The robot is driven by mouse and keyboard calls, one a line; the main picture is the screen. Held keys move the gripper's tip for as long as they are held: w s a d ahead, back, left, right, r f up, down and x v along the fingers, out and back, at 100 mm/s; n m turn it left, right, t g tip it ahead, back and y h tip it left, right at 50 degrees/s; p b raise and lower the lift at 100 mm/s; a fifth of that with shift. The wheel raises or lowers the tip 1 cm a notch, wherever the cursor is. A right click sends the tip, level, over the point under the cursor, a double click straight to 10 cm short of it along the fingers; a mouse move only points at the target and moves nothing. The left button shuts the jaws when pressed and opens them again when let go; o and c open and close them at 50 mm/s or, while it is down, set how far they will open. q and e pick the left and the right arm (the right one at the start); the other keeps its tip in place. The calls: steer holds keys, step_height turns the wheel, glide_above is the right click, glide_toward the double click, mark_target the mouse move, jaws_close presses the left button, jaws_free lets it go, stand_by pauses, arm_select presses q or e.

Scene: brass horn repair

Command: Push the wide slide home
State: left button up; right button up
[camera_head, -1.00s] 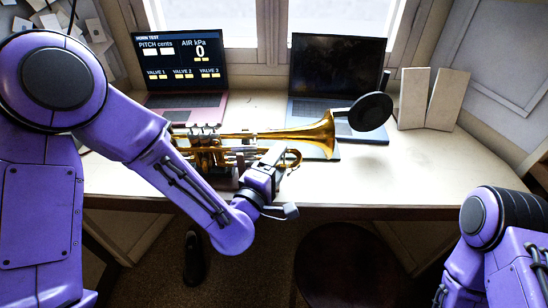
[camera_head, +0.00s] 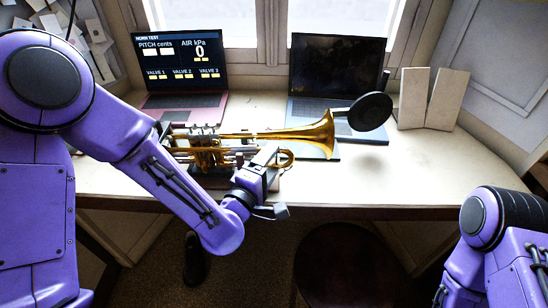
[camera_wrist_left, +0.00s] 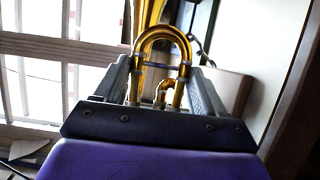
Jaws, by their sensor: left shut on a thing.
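A brass trumpet (camera_head: 310,133) lies across the desk with its bell to the right and its valves to the left. The wide slide (camera_head: 289,158) shows as a brass U-shaped bow below the bell tube. In the left wrist view the bow of the wide slide (camera_wrist_left: 162,35) stands between the two fingers, with a smaller brass bend inside it. My left gripper (camera_head: 268,158) is shut on the wide slide from the front. It also shows in the left wrist view (camera_wrist_left: 160,80). My arm hides part of the valve area. My right gripper is out of view; only its upper arm shows.
A laptop (camera_head: 183,62) with pitch and air readings stands at the back left. A dark-screened laptop (camera_head: 337,68) stands behind the bell. A black round disc (camera_head: 370,111) stands by the bell mouth. Cream panels (camera_head: 430,98) stand at the back right. The desk's right side is clear.

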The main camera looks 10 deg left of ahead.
arm_select(q)
steer(key=shift+s+a+f, duration=0.1)
steer(key=shift+s+a, duration=0.05)
steer(key=shift+a, duration=0.45)
stand_by(1.1)
